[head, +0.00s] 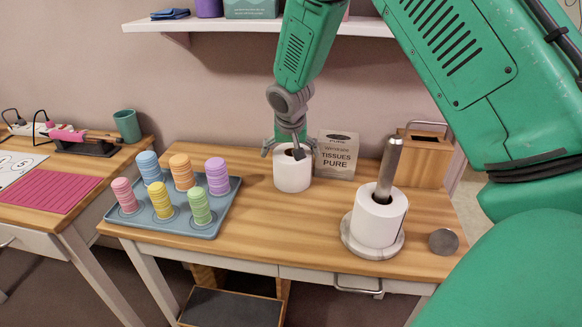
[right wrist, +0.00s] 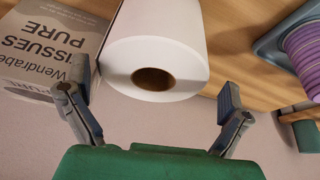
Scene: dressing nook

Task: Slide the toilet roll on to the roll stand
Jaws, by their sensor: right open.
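A loose white toilet roll (head: 292,176) stands upright towards the back of the wooden table. My right gripper (head: 291,147) is over its top, pointing down, with its fingers spread. In the right wrist view the roll (right wrist: 157,45) shows its end and brown core ahead of the open fingers (right wrist: 160,105); nothing is gripped. The roll stand has a round pale base (head: 348,238) and an upright metal post (head: 389,165), nearer the front right. Another white roll (head: 378,222) sits around the post. My left gripper is not in view.
A tissue box (head: 337,155) stands close behind the loose roll. A blue tray (head: 203,232) with several coloured stacks lies left. A wooden box (head: 424,158) is back right. A grey round piece (head: 443,241) lies beside the stand. The table's middle front is clear.

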